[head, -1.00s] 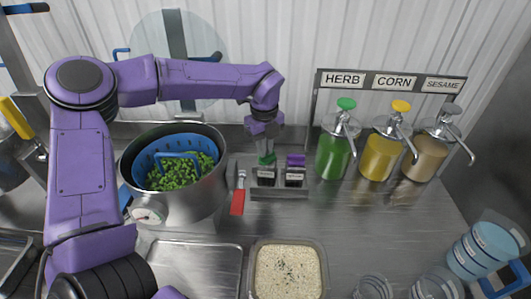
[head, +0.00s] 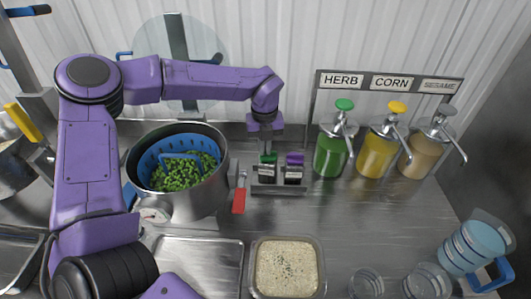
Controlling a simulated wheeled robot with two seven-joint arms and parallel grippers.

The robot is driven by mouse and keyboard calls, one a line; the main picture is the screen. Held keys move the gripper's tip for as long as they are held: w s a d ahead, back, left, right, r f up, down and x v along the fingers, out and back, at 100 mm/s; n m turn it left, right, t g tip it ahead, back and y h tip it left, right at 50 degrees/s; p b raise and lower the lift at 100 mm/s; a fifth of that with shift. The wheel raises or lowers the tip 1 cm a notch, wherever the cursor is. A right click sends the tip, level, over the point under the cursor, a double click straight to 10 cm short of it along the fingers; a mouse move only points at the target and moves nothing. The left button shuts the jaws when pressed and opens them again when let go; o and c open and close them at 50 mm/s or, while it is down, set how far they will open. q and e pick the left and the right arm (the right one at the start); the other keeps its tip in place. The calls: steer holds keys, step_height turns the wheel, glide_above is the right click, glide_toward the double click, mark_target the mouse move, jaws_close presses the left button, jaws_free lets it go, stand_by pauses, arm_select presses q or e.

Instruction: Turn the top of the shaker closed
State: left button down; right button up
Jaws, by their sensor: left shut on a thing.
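Two small dark shakers stand side by side in a metal rack at the back middle of the counter. The left one (head: 265,174) has a green top, and the right one (head: 293,174) has a purple top (head: 295,158). My left gripper (head: 267,153) points down over the left shaker and is shut on its green top. The fingers partly hide that top, so I cannot tell whether it is turned open or closed. My right gripper is not in view.
A steel pot (head: 205,199) with green vegetables stands left of the rack, beside a red-handled tool (head: 239,201). Pump bottles (head: 331,155) stand at the right. A container of rice (head: 258,286) is in front, with bare counter between it and the rack.

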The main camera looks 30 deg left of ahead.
arm_select(q)
steer(key=m+p, duration=0.2)
steer(key=f+m+p, duration=0.1)
steer(key=m, duration=0.1)
steer(key=shift+s, duration=0.35)
steer(key=shift+d+f+m, duration=0.1)
steer(key=shift+m, duration=0.4)
steer(key=c, duration=1.6)
jaws_free()
steer(key=o, duration=0.4)
steer(key=r, duration=0.1)
steer(key=w+r+p, duration=0.1)
steer(key=r, duration=0.1)
steer(key=shift+w, duration=0.1)
steer(key=shift+c, duration=0.2)
steer(key=r, duration=0.4)
steer(key=shift+s+r, duration=0.2)
steer(key=shift+r, duration=0.4)
steer(key=shift+w, duration=0.15)
